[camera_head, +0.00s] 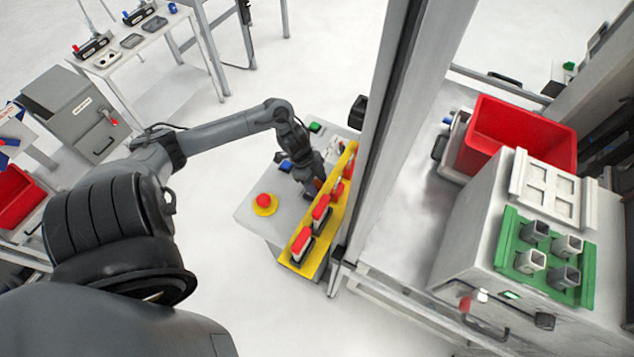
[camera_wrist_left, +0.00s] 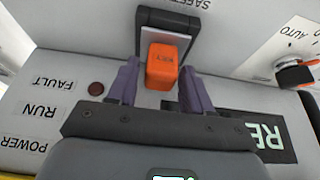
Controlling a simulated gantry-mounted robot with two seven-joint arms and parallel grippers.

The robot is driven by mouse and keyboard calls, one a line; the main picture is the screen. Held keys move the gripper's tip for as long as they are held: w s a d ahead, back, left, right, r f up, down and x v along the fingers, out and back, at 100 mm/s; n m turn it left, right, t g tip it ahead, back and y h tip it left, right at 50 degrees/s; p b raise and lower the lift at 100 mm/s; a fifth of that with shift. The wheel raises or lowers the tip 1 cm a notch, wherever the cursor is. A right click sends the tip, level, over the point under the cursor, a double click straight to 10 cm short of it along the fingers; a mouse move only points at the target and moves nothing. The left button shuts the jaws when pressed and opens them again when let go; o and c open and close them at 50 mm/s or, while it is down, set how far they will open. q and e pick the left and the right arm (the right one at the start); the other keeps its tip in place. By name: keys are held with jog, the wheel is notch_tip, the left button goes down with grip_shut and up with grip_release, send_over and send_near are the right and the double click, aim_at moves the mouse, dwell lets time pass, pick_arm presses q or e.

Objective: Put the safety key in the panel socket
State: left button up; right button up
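In the left wrist view, an orange key block (camera_wrist_left: 161,66) with lettering stands at a black socket housing (camera_wrist_left: 172,19) on the grey panel (camera_wrist_left: 62,45). How deep it sits in the socket cannot be told. My left gripper (camera_wrist_left: 160,92) has its purple fingers on either side of the key, with a narrow gap on each side. In the head view, my left gripper (camera_head: 316,188) is low over the grey console (camera_head: 245,215), and hides the key and socket. My right gripper is not in view.
A red button (camera_head: 264,201) on a yellow base is left of the gripper. A yellow strip with red switches (camera_head: 301,243) lines the console's right side, and a grey post (camera_head: 385,130) rises beside it. The wrist view shows a black knob (camera_wrist_left: 292,73) at right.

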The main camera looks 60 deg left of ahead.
pick_arm(q)
jog(key=shift+o, duration=1.4)
jog(key=v, duration=1)
jog(key=shift+r, duration=0.4)
jog(key=shift+s+a, duration=0.1)
